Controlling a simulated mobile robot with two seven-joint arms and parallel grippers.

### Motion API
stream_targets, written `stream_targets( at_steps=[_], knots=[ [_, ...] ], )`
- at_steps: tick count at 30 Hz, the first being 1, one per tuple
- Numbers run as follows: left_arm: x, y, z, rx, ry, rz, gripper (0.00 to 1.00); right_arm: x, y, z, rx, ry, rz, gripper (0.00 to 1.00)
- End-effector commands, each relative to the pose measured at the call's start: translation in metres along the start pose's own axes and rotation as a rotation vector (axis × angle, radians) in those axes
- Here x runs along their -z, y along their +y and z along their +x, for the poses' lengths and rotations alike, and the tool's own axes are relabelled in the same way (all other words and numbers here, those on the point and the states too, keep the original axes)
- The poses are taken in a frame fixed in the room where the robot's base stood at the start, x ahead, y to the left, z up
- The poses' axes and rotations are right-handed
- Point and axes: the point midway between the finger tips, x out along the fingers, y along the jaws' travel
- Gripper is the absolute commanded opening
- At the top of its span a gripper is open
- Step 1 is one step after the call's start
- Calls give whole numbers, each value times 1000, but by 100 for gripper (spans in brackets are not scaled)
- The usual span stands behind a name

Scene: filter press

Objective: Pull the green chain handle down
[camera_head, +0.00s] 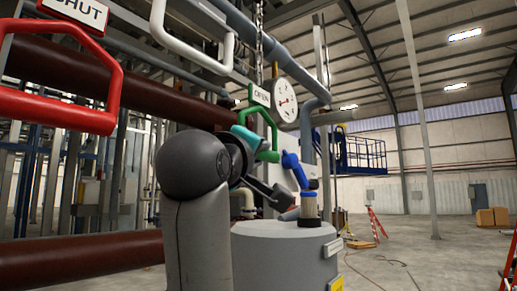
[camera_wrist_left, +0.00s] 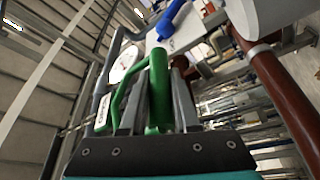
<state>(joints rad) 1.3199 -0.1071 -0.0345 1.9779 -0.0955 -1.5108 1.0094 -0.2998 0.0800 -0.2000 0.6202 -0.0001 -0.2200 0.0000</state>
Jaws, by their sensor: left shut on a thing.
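The green chain handle (camera_head: 273,128) is a green loop under an OPEN sign (camera_head: 260,95), hanging below a metal chain (camera_head: 259,40) in the head view. My left gripper (camera_head: 262,150), with a teal body, is at the lower part of the loop. In the left wrist view the green handle (camera_wrist_left: 158,90) passes between the two grey fingers of my left gripper (camera_wrist_left: 157,105), which is shut on it. The fingertips are partly hidden in the head view. My right gripper is not in view.
A red handle (camera_head: 62,115) under a SHUT sign (camera_head: 75,12) is at the left. A white handle (camera_head: 190,50) hangs at the top. A round gauge (camera_head: 284,100) and a blue lever (camera_head: 294,168) are close right of the green handle. Open floor lies at the right.

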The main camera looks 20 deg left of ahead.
Motion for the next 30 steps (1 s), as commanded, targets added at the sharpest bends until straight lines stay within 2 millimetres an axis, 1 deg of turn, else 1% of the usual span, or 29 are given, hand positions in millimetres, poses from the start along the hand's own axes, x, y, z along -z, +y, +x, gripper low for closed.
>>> stream_targets(
  at_steps=[1, 9, 12, 17, 27, 28, 30],
  knots=[
    [-9, -14, -2, 9, -7, -2, 0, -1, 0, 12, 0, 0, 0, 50],
    [-31, -49, -11, 9, -9, -2, 0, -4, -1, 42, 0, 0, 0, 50],
    [-37, -59, -14, 9, -9, -1, 0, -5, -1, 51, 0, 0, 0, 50],
    [-42, -67, -16, 10, -8, -1, 0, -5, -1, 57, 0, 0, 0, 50],
    [-43, -68, -15, 13, -10, -2, 0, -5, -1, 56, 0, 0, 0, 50],
    [-43, -68, -15, 13, -10, -2, 32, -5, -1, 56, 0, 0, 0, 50],
    [-42, -68, -15, 12, -10, -1, 40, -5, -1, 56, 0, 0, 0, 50]
  ],
)
